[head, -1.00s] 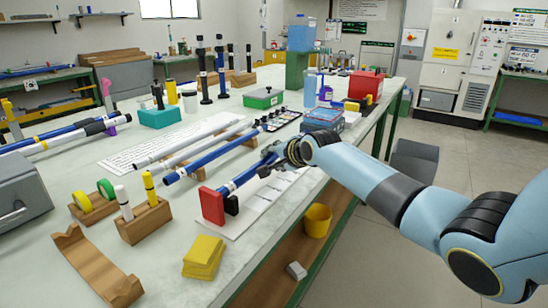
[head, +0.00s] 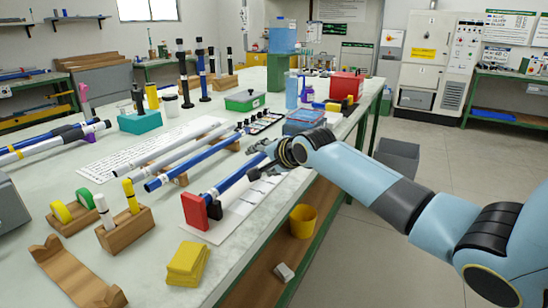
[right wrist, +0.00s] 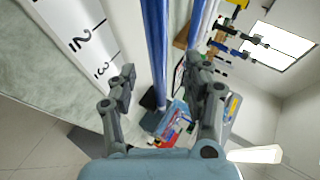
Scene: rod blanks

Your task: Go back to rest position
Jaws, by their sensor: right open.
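My right gripper (head: 264,158) is at the far end of a blue rod (head: 236,178) whose near end meets a red block (head: 194,211) on the table. In the right wrist view, the gripper (right wrist: 161,88) has its fingers spread apart. A blue rod (right wrist: 156,50) shows in the gap between them, and I see no finger pressed on it. More rods, a blue one (head: 190,166) and grey ones (head: 165,155), lie to the left on wooden supports. My left gripper is out of view.
A blue-lidded box (head: 304,122), a red box (head: 346,85) and a green box (head: 244,101) stand beyond the gripper. Yellow pads (head: 187,262) lie near the table's front edge. A yellow bin (head: 303,220) sits below. Open floor is to the right.

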